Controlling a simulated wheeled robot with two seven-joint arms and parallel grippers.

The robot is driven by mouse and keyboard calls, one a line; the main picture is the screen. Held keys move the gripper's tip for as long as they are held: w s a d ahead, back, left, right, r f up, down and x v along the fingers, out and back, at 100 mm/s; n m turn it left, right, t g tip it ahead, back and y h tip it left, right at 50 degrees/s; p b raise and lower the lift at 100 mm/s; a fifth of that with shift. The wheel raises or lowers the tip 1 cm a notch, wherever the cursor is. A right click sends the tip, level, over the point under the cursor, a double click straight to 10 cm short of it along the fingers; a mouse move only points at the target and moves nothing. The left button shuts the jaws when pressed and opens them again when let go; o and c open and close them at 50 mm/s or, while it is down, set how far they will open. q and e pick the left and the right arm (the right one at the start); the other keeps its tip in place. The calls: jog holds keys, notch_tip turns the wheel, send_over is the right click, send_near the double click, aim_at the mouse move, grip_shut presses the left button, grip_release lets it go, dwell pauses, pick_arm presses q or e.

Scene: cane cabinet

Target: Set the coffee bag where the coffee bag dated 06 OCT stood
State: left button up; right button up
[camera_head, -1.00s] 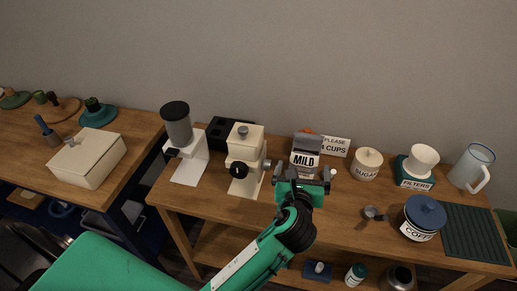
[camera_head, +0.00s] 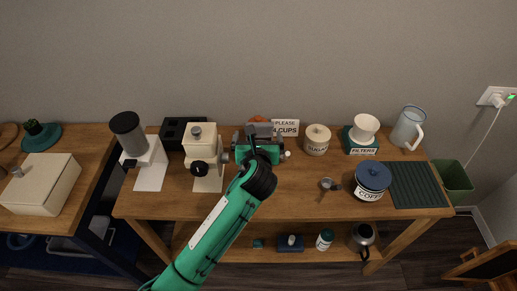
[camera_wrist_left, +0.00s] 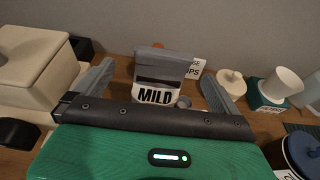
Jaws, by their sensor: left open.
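The coffee bag (camera_wrist_left: 158,72) is grey with a white label reading MILD. It stands upright on the wooden counter. My left gripper (camera_head: 257,138) is open in front of it, and in the head view it hides most of the bag, including the label. In the left wrist view the bag shows between the two grey fingers, with a gap on each side. No date can be read on the bag, and no second coffee bag shows. My right gripper is not in view.
The cream espresso machine (camera_head: 201,145) stands close left of the gripper. A cups sign (camera_head: 286,127) and sugar jar (camera_head: 317,141) stand right of the bag. The scoop (camera_head: 328,184), blue-lidded coffee jar (camera_head: 371,181) and green mat (camera_head: 414,184) lie farther right. The front middle counter is clear.

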aim_at(260, 126)
pick_arm(q)
jog(key=shift+w+d+p, duration=0.15)
jog(key=shift+w+p, duration=0.15)
jog(key=shift+w, duration=0.3)
jog(key=shift+p+x, duration=0.4)
jog(key=shift+x, duration=1.65)
jog(key=shift+d+f, duration=0.1)
jog(key=shift+f, duration=0.05)
jog(key=c, duration=1.7)
